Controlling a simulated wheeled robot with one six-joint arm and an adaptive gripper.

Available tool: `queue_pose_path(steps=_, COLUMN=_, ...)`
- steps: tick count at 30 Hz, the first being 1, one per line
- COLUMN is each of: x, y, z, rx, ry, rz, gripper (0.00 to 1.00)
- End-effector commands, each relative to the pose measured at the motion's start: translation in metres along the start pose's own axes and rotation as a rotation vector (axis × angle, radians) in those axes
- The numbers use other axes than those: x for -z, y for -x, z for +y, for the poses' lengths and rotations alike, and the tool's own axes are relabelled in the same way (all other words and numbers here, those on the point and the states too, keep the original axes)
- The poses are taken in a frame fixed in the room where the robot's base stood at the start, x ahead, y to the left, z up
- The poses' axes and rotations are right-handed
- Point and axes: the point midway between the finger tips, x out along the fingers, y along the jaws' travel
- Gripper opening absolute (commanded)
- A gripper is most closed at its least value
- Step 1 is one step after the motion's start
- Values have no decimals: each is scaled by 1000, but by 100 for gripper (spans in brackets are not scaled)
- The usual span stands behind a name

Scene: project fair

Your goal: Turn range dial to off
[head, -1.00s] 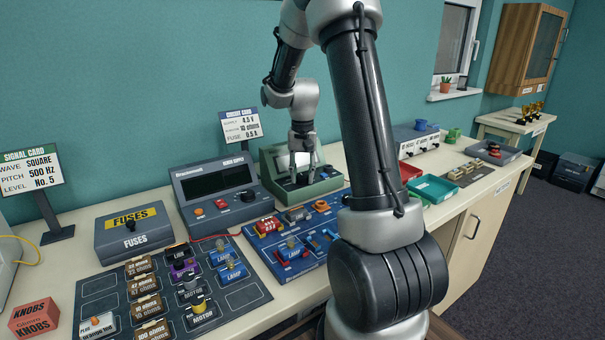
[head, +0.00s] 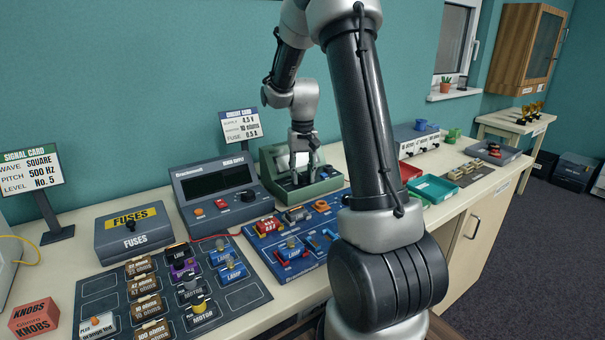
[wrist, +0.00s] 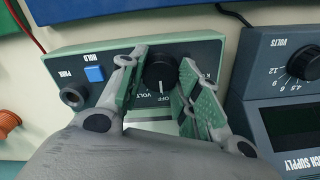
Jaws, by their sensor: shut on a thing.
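The range dial (wrist: 159,76) is a round black knob on the front of a green-cased meter. Its white pointer mark faces the bottom of the wrist view, near upside-down lettering that includes OFF and VOLT. My gripper (wrist: 161,70) is shut on the dial, with one green-padded finger on each side. In the head view the meter (head: 271,164) stands at the back of the bench, and my gripper (head: 303,168) reaches down to it from above. The dial itself is too small and covered to make out there.
A blue circuit board (head: 262,243) lies in front, and a teal tray (head: 433,189) lies to the right.

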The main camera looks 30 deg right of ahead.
Motion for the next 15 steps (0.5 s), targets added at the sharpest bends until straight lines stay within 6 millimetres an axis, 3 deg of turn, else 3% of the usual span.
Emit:
queue_pose_path(steps=1, x=0, y=1, z=0, rx=0, ry=0, rz=2, gripper=38)
queue_pose_path(steps=4, x=0, y=0, z=0, rx=0, ry=0, rz=2, gripper=57)
queue_pose_path(steps=15, x=0, y=4, z=0, rx=0, ry=-1, rz=2, gripper=57)
